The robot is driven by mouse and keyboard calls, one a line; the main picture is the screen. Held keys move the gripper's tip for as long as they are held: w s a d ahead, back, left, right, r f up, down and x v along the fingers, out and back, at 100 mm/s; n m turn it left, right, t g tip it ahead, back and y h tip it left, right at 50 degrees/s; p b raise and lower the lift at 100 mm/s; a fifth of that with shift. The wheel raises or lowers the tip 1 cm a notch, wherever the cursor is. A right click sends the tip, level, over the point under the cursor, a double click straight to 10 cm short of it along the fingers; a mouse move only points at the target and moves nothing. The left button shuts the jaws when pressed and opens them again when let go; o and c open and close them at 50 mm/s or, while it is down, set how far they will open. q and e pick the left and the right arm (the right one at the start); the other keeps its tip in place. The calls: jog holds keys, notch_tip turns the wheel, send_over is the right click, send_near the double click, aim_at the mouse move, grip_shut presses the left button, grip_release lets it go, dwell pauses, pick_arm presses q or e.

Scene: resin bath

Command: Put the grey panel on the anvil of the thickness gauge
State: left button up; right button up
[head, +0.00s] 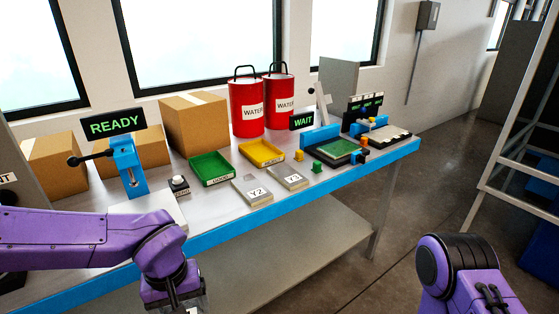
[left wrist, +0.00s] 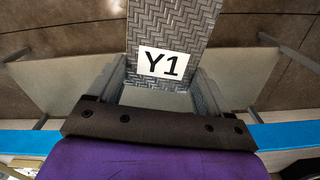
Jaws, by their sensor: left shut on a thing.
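My left gripper (left wrist: 157,78) is shut on a grey panel (left wrist: 170,25) with a woven pattern and a white Y1 label. In the head view my left gripper (head: 176,299) is at the bottom edge, in front of and below the bench's front edge; the panel is mostly cut off there. The blue thickness gauge (head: 126,162) stands at the bench's left part, with a black-knobbed lever and a READY sign (head: 115,124). Its anvil is too small to make out clearly. My right arm shows at the lower right, but its gripper is out of view.
Two grey panels, Y2 (head: 252,190) and Y3 (head: 288,177), lie near the bench's front edge. Behind are a green tray (head: 211,168), a yellow tray (head: 262,153), red water buckets (head: 246,108) and cardboard boxes. A small button unit (head: 179,186) stands beside the gauge.

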pick_arm(q)
jog(key=w+r+m+p, duration=0.4)
jog(key=w, duration=0.4)
jog(key=shift+w+r+p, duration=0.3)
jog(key=shift+w+r, duration=0.05)
jog(key=shift+w, duration=0.05)
pick_arm(e)
notch_tip(320, 180, up, 7)
jog(key=shift+r, duration=0.15)
pick_arm(q)
jog(key=shift+a, duration=0.1)
